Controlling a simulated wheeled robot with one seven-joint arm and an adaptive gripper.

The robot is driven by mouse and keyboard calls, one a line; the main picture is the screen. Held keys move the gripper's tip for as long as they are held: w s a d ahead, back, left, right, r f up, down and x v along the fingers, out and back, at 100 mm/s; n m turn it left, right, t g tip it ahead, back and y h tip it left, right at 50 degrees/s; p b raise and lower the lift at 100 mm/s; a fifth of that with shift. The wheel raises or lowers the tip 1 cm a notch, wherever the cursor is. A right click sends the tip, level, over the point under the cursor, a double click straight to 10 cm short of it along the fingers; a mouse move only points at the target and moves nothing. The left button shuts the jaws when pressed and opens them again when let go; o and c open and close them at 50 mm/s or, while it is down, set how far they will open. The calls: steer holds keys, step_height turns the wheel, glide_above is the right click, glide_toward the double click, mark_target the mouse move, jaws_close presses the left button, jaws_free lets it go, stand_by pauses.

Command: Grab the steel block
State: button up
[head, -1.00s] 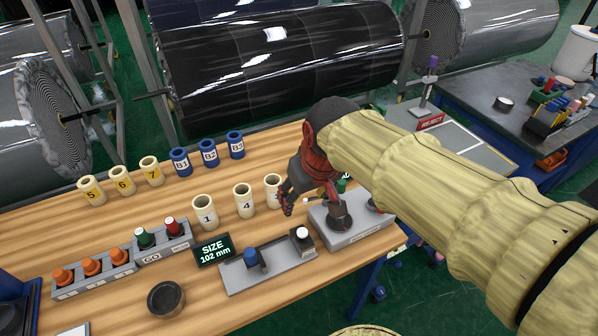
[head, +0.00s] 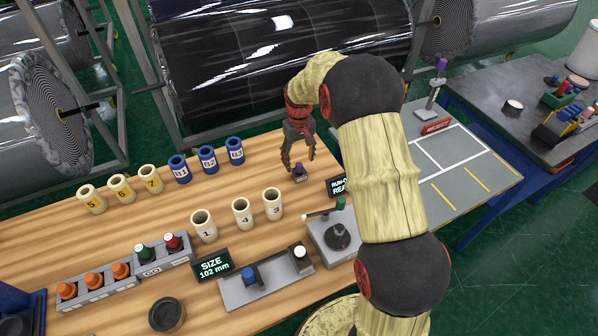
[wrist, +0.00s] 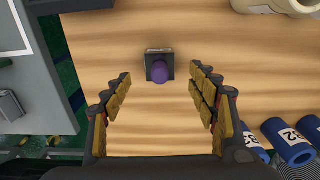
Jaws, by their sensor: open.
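A small dark grey block with a purple knob on top, which looks like the steel block (head: 300,175), stands on the wooden table near its back edge. In the wrist view the steel block (wrist: 153,50) stands upright, seen from above, with its purple knob (wrist: 159,71) between the lines of the fingers. My gripper (head: 299,162) is open and empty, pointing down above the block. In the wrist view my gripper (wrist: 160,76) has one finger on each side of the block, with clear gaps. Whether the fingertips reach the knob's height is hard to tell.
Cream sleeves (head: 241,213) and blue sleeves (head: 207,158) stand left of the block. A grey fixture with a dark round part (head: 337,237) is nearer the front. A dark sign (head: 338,186) stands right of the block. Wood around the block is bare.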

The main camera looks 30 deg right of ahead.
mark_target(299, 171)
step_height(299, 171, down, 7)
steer(key=shift+w+f+b, duration=0.15)
steer(key=shift+b, duration=0.7)
steer(key=shift+c, duration=0.3)
jaws_close()
